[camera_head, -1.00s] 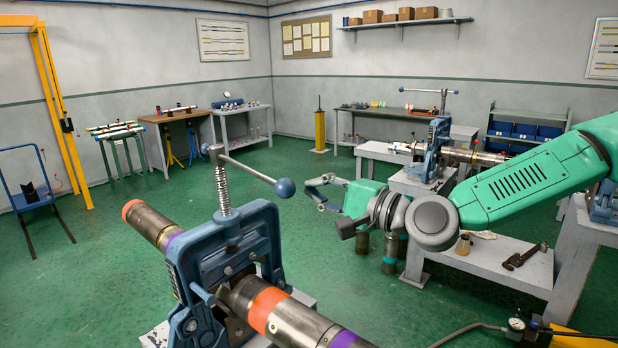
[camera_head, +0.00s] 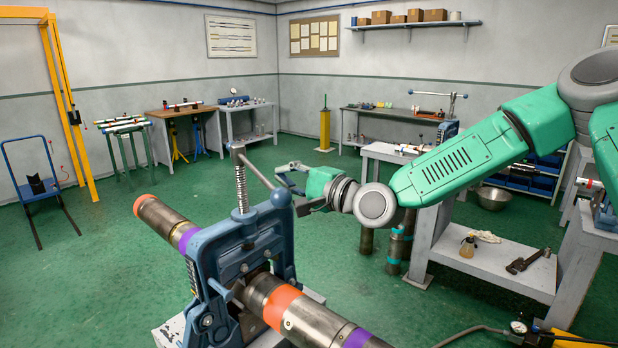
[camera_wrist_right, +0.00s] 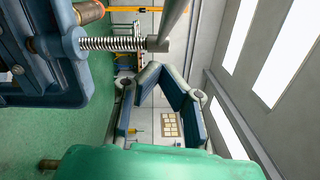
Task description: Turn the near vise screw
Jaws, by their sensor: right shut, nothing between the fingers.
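The near vise (camera_head: 240,250) is blue and clamps a dark steel pipe (camera_head: 308,318) with orange and purple bands. Its threaded screw (camera_head: 241,190) stands upright on top, with a grey handle bar (camera_head: 257,170) slanting down to the right to a blue ball end (camera_head: 281,197). My right gripper (camera_head: 284,178) is shut and empty, just right of and behind the bar in the picture; I cannot tell if it touches. In the right wrist view its fingers (camera_wrist_right: 163,72) close to a point beside the screw (camera_wrist_right: 112,43) and bar (camera_wrist_right: 172,22). My left gripper is out of view.
A grey bench (camera_head: 485,262) with a pipe wrench (camera_head: 528,259) and a bottle stands to the right, under my right arm. Dark cylinders (camera_head: 398,247) stand on the floor by it. Green floor (camera_head: 110,270) lies open to the left of the vise.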

